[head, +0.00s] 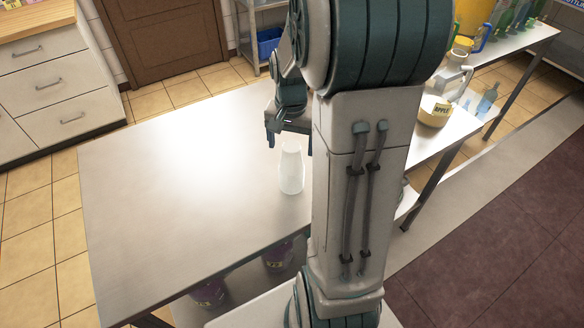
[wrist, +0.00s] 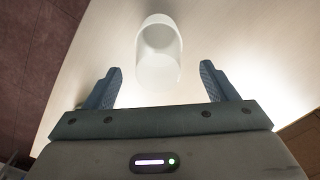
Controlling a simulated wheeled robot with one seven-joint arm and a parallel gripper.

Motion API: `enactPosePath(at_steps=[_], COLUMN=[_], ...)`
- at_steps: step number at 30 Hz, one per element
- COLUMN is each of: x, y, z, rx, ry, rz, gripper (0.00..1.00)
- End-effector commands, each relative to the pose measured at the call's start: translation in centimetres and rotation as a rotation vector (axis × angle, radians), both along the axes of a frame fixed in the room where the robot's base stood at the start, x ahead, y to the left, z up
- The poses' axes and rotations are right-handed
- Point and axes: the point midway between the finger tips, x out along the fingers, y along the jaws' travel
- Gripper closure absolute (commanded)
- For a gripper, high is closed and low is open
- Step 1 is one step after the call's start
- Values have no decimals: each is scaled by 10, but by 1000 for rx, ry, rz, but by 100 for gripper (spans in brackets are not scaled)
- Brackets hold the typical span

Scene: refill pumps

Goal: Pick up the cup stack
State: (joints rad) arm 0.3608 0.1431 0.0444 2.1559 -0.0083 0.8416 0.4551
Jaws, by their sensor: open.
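The cup stack (head: 291,170) is white and translucent and stands upright on the metal table, close to my arm in the head view. In the wrist view the cup stack (wrist: 159,55) lies ahead of the fingers, centred on the gap between them and apart from both. My gripper (head: 289,128) is open and empty, just behind and above the stack in the head view. Its two blue-grey fingers show spread in the wrist view (wrist: 162,88). How many cups are stacked cannot be told.
The metal table (head: 150,190) is otherwise bare, with wide free room left of the stack. Dark purple containers (head: 278,257) stand on a shelf below. Drawers (head: 62,92) stand far left.

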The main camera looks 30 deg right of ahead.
Motion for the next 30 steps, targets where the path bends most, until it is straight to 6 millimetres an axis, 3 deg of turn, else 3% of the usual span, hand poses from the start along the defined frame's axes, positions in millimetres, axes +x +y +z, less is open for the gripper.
enactPosePath(at_steps=[6, 15, 16, 21, 23, 30], x=[-4, -4, -4, -4, -4, -4], y=[1, 1, 1, 1, 2, 1], z=[-32, -38, -38, -38, -38, -37], rx=[1, 1, 1, 1, 1, 0], ry=[4, 1, 1, 1, 1, 0], rz=[0, 1, 1, 1, 1, 1], gripper=[21, 21, 24, 71, 84, 85])
